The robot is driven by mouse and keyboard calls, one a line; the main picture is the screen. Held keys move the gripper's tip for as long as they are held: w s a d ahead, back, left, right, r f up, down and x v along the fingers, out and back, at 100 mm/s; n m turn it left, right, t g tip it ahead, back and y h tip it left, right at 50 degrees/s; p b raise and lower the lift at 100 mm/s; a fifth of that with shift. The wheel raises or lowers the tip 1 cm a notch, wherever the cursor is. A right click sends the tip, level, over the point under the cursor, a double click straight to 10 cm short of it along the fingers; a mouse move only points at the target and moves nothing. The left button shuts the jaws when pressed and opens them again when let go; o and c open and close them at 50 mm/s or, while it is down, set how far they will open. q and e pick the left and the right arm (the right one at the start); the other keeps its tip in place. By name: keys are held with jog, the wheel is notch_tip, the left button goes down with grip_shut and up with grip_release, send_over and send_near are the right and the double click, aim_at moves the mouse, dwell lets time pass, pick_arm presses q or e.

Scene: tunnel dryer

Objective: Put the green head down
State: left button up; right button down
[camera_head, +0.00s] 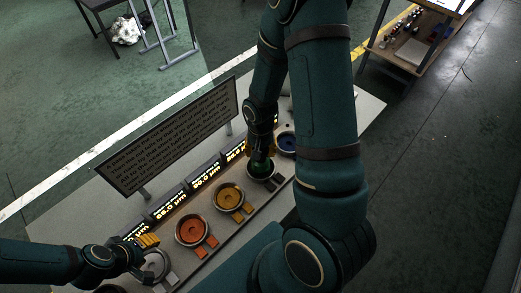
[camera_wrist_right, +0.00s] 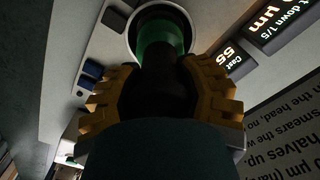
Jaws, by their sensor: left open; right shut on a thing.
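The green head (camera_head: 260,169) is a green cylinder with a dark stem, low over a round metal-rimmed seat on the table. In the right wrist view the green head (camera_wrist_right: 157,38) points into the ring-shaped seat (camera_wrist_right: 132,28). I cannot tell whether it touches the bottom. My right gripper (camera_wrist_right: 162,92) has its yellow fingers on both sides of the dark stem, shut on it. The right gripper (camera_head: 262,148) is partly hidden by its own arm in the head view. My left gripper (camera_head: 150,246) is open and empty at the lower left.
An orange round piece (camera_head: 193,229), a yellow one (camera_head: 229,197) and a blue one (camera_head: 287,142) sit in a row along the table (camera_head: 362,106). Lit displays (camera_head: 171,203) and an upright text board (camera_head: 165,137) stand behind. A shelf cart (camera_head: 410,45) is at the upper right.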

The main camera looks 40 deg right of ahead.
pick_arm(q)
jog(key=shift+f, duration=0.2)
pick_arm(e)
jog(key=shift+f, duration=0.15)
pick_arm(q)
jog(key=shift+r, duration=0.1)
pick_arm(e)
jog(key=shift+c, duration=2.3)
grip_release()
pick_arm(q)
jog(key=shift+r, duration=0.2)
pick_arm(e)
jog(key=shift+r, duration=0.25)
pick_arm(q)
jog(key=shift+r+p, duration=0.55)
jog(key=shift+p, duration=0.05)
pick_arm(e)
notch_tip(320, 180, up, 12)
jog(key=shift+w+f, duration=0.1)
